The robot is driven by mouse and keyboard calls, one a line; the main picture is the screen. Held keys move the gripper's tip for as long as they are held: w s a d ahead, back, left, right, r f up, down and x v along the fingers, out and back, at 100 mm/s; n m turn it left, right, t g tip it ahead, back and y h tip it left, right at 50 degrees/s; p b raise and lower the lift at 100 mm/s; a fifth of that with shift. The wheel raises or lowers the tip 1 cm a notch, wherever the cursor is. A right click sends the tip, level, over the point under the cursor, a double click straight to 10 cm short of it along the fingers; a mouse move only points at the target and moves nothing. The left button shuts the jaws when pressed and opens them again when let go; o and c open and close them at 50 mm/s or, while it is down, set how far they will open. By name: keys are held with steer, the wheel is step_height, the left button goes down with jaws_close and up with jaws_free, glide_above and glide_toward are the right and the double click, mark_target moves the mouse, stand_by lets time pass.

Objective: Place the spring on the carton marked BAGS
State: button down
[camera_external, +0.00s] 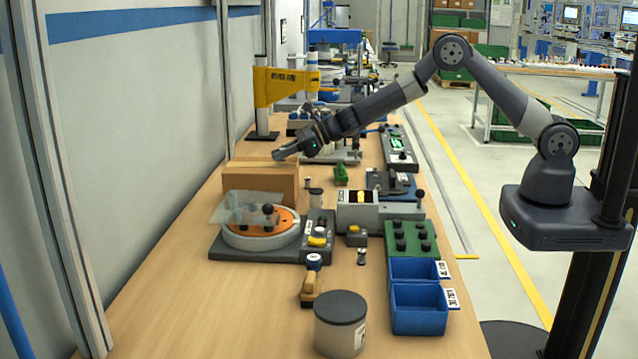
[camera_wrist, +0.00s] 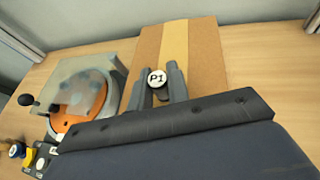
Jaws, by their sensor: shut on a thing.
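My gripper (camera_external: 282,156) is shut over the brown carton (camera_external: 260,187) at the left back of the bench. In the wrist view my gripper's fingers (camera_wrist: 157,82) hold a small thing with a round white top marked P1 (camera_wrist: 157,76). Its sides are hidden, so I cannot tell from its shape that it is the spring. The carton's top with a lighter tape strip (camera_wrist: 205,50) lies below and beyond the fingers. I cannot tell whether the held thing touches it. No BAGS marking is readable on the carton in either view.
A turntable with an orange disc and clear cover (camera_external: 262,232) stands in front of the carton. A yellow bracket post (camera_external: 285,86) stands behind it.

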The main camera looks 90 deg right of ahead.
steer(key=shift+f, duration=0.6)
steer(key=shift+f, duration=0.1)
steer(key=shift+f, duration=0.1)
steer(key=c, duration=1.3)
jaws_free()
steer(key=shift+c, duration=0.2)
steer(key=shift+r, duration=0.35)
steer(key=b+v, duration=0.3)
steer(key=v, duration=0.9)
steer(key=shift+f, duration=0.2)
